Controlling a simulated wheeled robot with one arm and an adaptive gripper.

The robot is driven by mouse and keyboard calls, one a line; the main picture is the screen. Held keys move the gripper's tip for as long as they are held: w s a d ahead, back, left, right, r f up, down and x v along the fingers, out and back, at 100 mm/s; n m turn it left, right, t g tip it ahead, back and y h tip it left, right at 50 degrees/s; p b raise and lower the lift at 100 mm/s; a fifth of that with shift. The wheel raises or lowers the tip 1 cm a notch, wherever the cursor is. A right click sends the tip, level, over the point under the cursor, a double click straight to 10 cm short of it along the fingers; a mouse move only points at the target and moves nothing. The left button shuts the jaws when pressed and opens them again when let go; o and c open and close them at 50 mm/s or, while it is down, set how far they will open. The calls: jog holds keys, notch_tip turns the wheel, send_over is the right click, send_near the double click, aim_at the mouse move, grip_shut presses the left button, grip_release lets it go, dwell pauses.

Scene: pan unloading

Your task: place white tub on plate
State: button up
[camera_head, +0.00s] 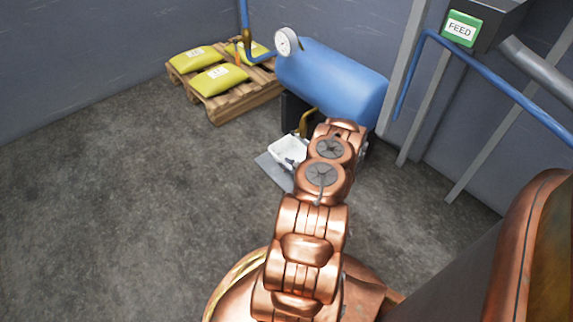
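The white tub (284,149) is at the middle of the view, just left of my copper arm. A flat grey plate (271,174) lies on the floor at and below the tub, partly covered by the tub and my arm. I cannot tell whether the tub rests on the plate or is held above it. My arm reaches away from me and ends near the tub. My gripper is mostly hidden by the arm; only a small dark part (290,163) that seems to belong to it shows at the tub's lower edge. Its fingers cannot be made out.
A blue tank (332,80) with a round gauge (286,41) stands behind the tub. A wooden pallet (228,100) with several yellow bags (217,79) is at the back left. A green FEED sign (461,28) and pipes are at the right. The floor at left is clear.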

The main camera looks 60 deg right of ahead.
jog(key=shift+o, duration=0.2)
jog(key=p+v, duration=0.4)
jog(key=v, duration=0.8)
jog(key=w+a+r+n+g+y, duration=0.15)
jog(key=w+r+g, duration=0.35)
jog(key=w+r, duration=0.7)
jog(key=w+a+r+g, duration=0.3)
jog(key=a+r+g, duration=0.2)
jog(key=a+r, duration=0.85)
jog(key=s+a+r+g+y, duration=0.1)
jog(key=s+a+r+g, duration=0.1)
jog(key=s+a+r, duration=0.55)
jog(key=s+a+r+g+y, duration=0.15)
jog(key=a+r, duration=0.25)
jog(key=a, duration=0.7)
jog(key=s+a+r+g, duration=0.1)
jog(key=s+a+r, duration=0.2)
jog(key=s+a, duration=0.4)
jog(key=s+a+r+g, duration=0.2)
jog(key=s+a+r, duration=0.2)
jog(key=s+a, duration=0.3)
jog(key=s+n, duration=0.1)
jog(key=s, duration=0.4)
jog(key=shift+y, duration=0.4)
